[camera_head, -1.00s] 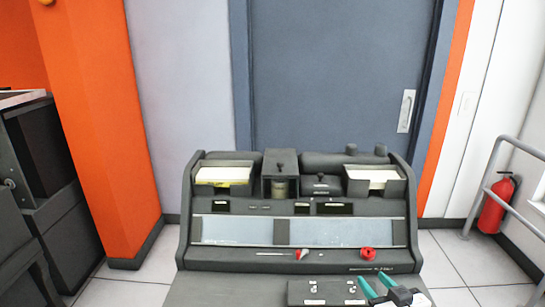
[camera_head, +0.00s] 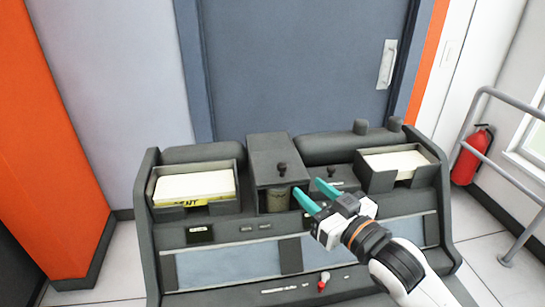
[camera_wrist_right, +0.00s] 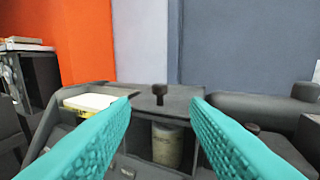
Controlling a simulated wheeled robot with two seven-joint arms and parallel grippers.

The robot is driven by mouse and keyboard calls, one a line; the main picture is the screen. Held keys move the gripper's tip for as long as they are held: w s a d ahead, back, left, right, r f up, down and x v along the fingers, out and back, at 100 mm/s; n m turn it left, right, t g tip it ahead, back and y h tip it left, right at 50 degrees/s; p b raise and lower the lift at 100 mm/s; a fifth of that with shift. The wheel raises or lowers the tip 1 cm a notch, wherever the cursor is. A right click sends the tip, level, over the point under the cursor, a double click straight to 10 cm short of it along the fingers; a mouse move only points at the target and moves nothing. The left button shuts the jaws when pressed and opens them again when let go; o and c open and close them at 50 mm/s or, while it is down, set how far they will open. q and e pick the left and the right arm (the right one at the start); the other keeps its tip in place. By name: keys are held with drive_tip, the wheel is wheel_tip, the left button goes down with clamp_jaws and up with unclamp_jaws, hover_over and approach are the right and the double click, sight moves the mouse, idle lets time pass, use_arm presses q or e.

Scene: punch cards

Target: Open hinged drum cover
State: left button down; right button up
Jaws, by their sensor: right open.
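The drum cover (camera_head: 272,148) is a dark grey lid at the top centre of the machine, with a small black knob (camera_head: 282,168) near its front edge. It lies flat, closed over a drab cylindrical drum (camera_head: 276,199) seen through the open front. My right gripper (camera_head: 308,186) is open and empty, its teal fingers pointing at the cover from the front right, apart from it. In the right wrist view, the knob (camera_wrist_right: 159,92) stands between the two fingertips, farther off, with the drum (camera_wrist_right: 167,144) below. My left gripper is out of view.
A card tray (camera_head: 190,188) stands left of the cover and another (camera_head: 398,164) right of it. A second small knob (camera_head: 331,172) sits close behind my right fingers. A red knob (camera_head: 323,279) is on the front panel. A grey railing (camera_head: 485,150) is at right.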

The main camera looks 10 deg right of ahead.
sight(285, 167)
drive_tip(key=p+x, duration=0.1)
drive_tip(key=x, duration=1)
drive_tip(key=shift+r, duration=0.1)
clamp_jaws()
